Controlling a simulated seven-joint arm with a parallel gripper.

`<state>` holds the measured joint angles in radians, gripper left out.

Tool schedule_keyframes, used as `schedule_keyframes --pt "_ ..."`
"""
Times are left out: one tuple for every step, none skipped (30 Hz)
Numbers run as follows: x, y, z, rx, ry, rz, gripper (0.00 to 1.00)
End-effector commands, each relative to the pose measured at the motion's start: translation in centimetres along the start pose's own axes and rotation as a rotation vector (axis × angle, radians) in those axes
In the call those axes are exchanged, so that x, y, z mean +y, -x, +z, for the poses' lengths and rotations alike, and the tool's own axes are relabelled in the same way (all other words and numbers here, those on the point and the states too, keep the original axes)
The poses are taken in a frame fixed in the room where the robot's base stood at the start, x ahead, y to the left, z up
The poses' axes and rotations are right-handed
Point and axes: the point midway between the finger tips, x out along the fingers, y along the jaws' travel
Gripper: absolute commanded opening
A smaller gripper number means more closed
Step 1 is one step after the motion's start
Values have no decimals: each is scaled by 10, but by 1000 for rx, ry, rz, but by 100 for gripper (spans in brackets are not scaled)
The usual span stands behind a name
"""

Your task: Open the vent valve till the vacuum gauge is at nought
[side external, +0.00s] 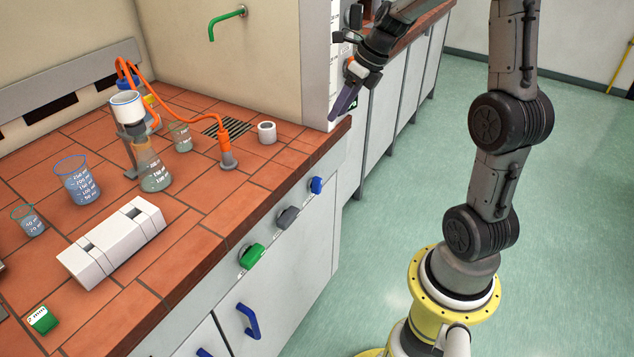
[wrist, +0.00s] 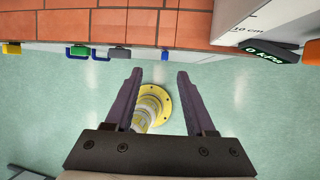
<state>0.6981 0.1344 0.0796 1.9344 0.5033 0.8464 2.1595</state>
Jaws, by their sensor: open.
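Green (side external: 252,256), grey (side external: 287,217) and blue (side external: 316,185) knobs line the bench front in the side view; which one is the vent valve I cannot tell. The wrist view also shows the green knob (wrist: 79,49) and the grey knob (wrist: 120,53). A dark display with green characters (wrist: 265,52), apparently the gauge, stands at upper right there; it seems to read "0 kPa", but the small slanted text is doubtful. My gripper (wrist: 160,73) is open and empty, its fingers over the floor in that view. In the side view my gripper (side external: 345,102) hangs beside the bench's far corner, above the knobs.
The filter funnel (side external: 127,106) sits on a flask (side external: 153,170), with an orange hose (side external: 176,117) running to a bench fitting (side external: 228,160). Beakers (side external: 77,180) and a white block rack (side external: 112,241) stand on the tiles. Blue drawer handles (side external: 248,321) project below the knobs. The floor beside the bench is clear.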

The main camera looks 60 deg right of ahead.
Motion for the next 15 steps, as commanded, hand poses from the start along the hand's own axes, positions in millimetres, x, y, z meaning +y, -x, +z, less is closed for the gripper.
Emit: schedule_keyframes --pt "-2 -9 -6 10 -20 6 55" --pt "-3 -19 -10 10 -18 8 55" --pt "-5 -29 -15 10 -16 7 55" --pt "-6 -37 -18 9 -15 8 55" --pt "-7 -45 -21 9 -15 8 55" --pt "-9 -54 -25 9 -14 6 55" --pt "-10 -62 -28 7 -15 7 55" --pt "-12 -70 -30 7 -14 6 55" --pt "-13 -77 -34 7 -13 5 55" --pt "-14 -83 -36 6 -13 5 55" --pt "-15 -88 -38 5 -11 5 55" --pt "-16 -94 -40 4 -10 4 55" --pt "-17 -96 -41 3 -11 4 55" --pt "-17 -99 -42 2 -9 2 55" --pt "-18 -102 -42 2 -8 2 55"
